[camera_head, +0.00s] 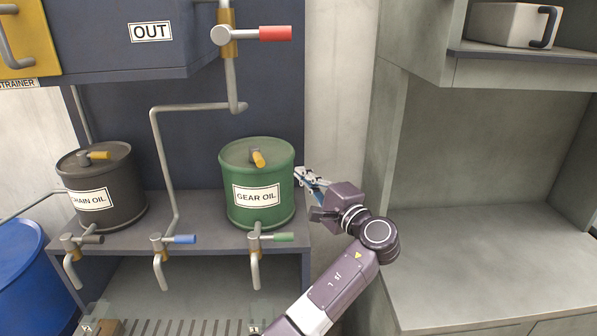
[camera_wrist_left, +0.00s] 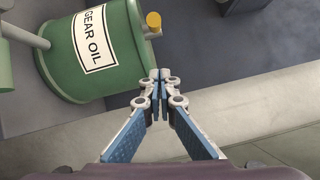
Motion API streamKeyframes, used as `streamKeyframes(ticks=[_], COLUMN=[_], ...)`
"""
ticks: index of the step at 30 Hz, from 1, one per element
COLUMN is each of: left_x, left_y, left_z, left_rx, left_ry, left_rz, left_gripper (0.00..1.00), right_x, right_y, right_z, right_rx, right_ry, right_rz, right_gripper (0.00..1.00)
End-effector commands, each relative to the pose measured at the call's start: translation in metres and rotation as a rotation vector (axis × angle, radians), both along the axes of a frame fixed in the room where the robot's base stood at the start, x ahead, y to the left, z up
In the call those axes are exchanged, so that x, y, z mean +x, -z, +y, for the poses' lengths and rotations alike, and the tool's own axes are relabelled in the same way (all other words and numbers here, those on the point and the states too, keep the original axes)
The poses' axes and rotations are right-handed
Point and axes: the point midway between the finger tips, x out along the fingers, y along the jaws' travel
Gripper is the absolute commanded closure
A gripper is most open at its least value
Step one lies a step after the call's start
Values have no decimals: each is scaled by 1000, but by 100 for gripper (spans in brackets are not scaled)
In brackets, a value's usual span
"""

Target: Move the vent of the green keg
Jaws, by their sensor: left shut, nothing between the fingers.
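The green keg (camera_head: 263,183), labelled GEAR OIL, stands upright on a grey shelf (camera_head: 190,222). Its vent, a short yellow-orange lever (camera_head: 258,158), sits on top of the lid and points toward the front. My left gripper (camera_head: 302,174) is at the right side of the keg, below the lid's height, shut and empty. In the left wrist view the shut fingertips (camera_wrist_left: 160,77) are near the edge of the green keg (camera_wrist_left: 90,50), and the vent (camera_wrist_left: 154,22) shows beyond them. Whether the fingers touch the keg is unclear. My right gripper is not in view.
A dark CHAIN OIL keg (camera_head: 95,190) stands left on the shelf. Taps with black, blue (camera_head: 180,239) and green (camera_head: 281,237) handles hang along its front edge. A pipe with a red-handled valve (camera_head: 262,34) is above the green keg. A bare grey counter (camera_head: 480,260) lies right.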

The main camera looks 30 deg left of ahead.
Motion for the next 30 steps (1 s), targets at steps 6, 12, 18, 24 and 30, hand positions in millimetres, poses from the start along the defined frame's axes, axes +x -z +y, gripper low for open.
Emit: streamKeyframes(ticks=[6,12,18,24,30], left_x=[23,21,8,3,3], left_y=[-8,-11,-12,-11,-10], left_z=[46,71,83,86,86], left_rx=[2,-1,-1,-1,-2], left_ry=[-4,0,0,1,1], left_rz=[4,3,2,2,1], left_gripper=[100,100,100,100,100], right_x=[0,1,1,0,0], right_y=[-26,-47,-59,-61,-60], right_z=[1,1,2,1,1], right_rx=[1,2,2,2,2], right_ry=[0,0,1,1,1], right_rz=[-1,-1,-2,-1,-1], right_gripper=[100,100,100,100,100])
